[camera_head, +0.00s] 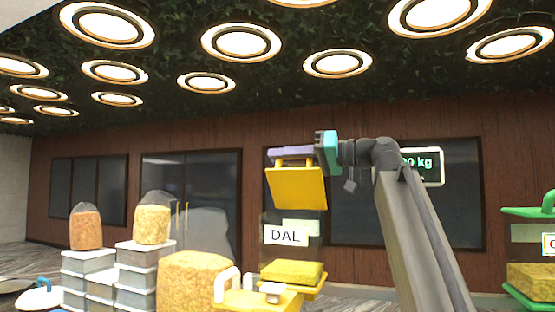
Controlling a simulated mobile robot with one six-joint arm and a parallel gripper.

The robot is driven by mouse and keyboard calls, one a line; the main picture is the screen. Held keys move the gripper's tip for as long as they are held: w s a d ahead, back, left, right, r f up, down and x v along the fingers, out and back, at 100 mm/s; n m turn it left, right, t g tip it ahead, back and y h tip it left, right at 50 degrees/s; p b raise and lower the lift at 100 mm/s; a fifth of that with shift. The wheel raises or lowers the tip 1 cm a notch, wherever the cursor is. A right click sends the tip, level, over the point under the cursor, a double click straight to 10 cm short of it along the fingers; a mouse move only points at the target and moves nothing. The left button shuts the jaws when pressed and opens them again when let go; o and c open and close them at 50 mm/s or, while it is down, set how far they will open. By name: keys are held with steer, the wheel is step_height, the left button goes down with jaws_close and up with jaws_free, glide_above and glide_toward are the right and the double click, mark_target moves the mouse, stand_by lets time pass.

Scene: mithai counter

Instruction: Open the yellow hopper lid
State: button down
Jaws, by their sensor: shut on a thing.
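The yellow hopper lid (297,189) is near the middle of the head view, at the top of the clear hopper with the white DAL label (286,235). The lid is tilted, its broad yellow face turned toward me. My gripper (291,153) has a teal body and purple fingers and reaches in from the right at the lid's top edge. It is shut on the lid's yellow handle, which the fingers partly hide. The lid covers the hopper's mouth from view. Yellow contents (292,272) show low in the hopper.
A green-lidded hopper (530,211) stands at the right edge. Stacked grey boxes (88,262) with filled bags (153,222) stand at the left. A large tan bag (192,281) is left of the DAL hopper. A weight display (424,166) hangs behind my arm.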

stand_by(0.3)
steer(key=c, duration=1.7)
jaws_free()
steer(key=shift+c, duration=0.2)
steer(key=shift+r, duration=0.15)
